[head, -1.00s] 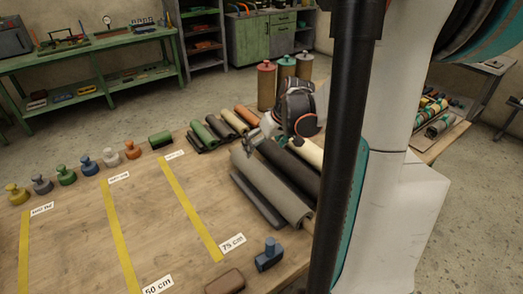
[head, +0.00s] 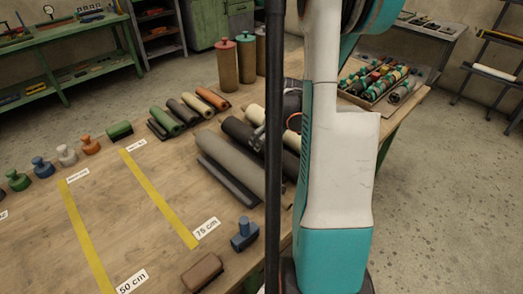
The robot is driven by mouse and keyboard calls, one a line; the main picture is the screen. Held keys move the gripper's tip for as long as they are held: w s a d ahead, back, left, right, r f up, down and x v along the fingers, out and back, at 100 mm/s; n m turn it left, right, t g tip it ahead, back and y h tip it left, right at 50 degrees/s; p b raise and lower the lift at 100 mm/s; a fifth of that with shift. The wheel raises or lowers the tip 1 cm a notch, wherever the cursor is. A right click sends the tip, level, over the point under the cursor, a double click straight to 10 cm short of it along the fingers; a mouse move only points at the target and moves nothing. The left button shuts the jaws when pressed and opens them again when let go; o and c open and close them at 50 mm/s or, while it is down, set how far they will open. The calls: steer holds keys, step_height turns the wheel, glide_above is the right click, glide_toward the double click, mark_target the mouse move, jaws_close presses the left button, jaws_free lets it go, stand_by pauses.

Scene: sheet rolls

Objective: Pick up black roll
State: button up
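A large black roll (head: 239,131) lies on the wooden table between a thick grey roll (head: 231,164) and a cream roll (head: 252,113). Its middle is hidden behind the dark vertical pole in the head view. A smaller dark roll (head: 181,109) lies farther left among the short rolls. My gripper (head: 259,139) shows only as a small grey metal part at the black roll, left of the pole. The pole and my arm hide most of it. Whether its fingers touch or hold the roll cannot be seen.
Short green (head: 166,119), tan (head: 198,104) and orange (head: 212,98) rolls lie behind on the left. Tall canisters (head: 230,66) stand at the back. A blue weight (head: 244,233) and a brown block (head: 202,272) sit in front. The left table area with yellow strips is mostly bare.

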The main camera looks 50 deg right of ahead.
steer(key=b+x, duration=0.1)
steer(key=x, duration=0.2)
steer(key=a+b+x, duration=0.1)
steer(key=x, duration=0.1)
steer(key=shift+f+b, duration=0.3)
steer(key=shift+f, duration=0.05)
steer(key=shift+r, duration=0.1)
steer(key=c, duration=2.2)
